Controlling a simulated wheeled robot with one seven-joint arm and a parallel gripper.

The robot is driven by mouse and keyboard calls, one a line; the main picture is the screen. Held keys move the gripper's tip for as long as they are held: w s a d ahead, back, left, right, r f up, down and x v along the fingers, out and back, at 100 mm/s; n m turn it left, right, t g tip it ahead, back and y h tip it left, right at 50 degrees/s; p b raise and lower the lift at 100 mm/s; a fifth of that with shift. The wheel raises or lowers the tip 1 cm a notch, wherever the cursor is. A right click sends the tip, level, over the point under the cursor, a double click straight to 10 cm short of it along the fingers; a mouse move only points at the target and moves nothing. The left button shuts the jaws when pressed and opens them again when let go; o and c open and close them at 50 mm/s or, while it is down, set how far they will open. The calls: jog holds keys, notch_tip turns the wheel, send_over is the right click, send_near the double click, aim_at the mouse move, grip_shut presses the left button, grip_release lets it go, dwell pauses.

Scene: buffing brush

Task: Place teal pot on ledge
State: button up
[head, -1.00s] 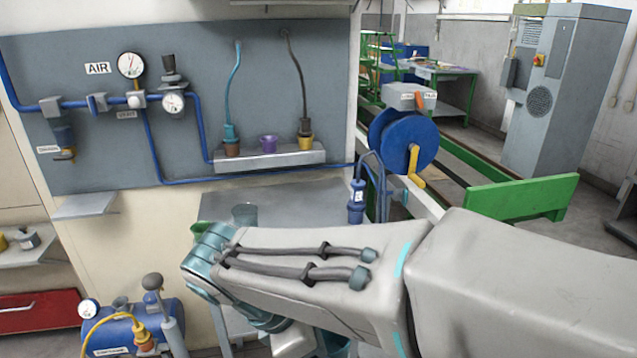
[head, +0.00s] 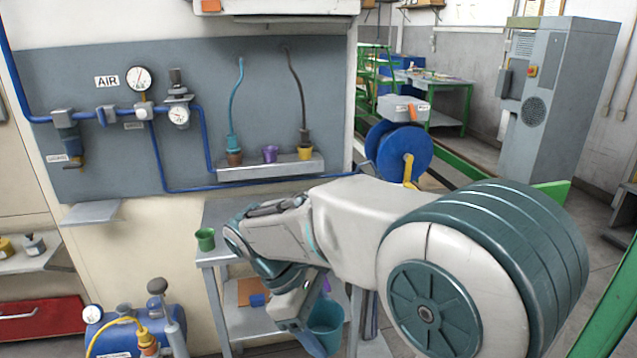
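The grey ledge (head: 285,171) on the wall panel holds a brown pot (head: 234,158), a purple pot (head: 270,153) and a yellow pot (head: 305,153). A green pot (head: 205,239) stands on the grey table (head: 222,213) below. I cannot make out the teal pot now; my arm covers the part of the table right of the green pot. My arm's far end hangs in front of the table, and my gripper's fingers cannot be made out, nor whether they hold anything.
A teal bin (head: 326,322) shows below the table, partly behind my arm. A small bare shelf (head: 92,212) is at the left. A blue compressor (head: 112,335) stands at the lower left. A blue hose reel (head: 403,150) is right of the panel. Two hoses hang above the ledge.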

jog(key=w+d+f+m+g+y+p, duration=0.2)
jog(key=w+d+f+m+g+y, duration=0.35)
jog(key=w+d+f+m, duration=0.95)
jog(key=w+f+x, duration=0.1)
jog(key=x, duration=0.5)
jog(key=shift+s+a+f+t+y, duration=0.2)
jog(key=shift+a+f+t+y, duration=0.1)
jog(key=shift+a+t+y, duration=0.15)
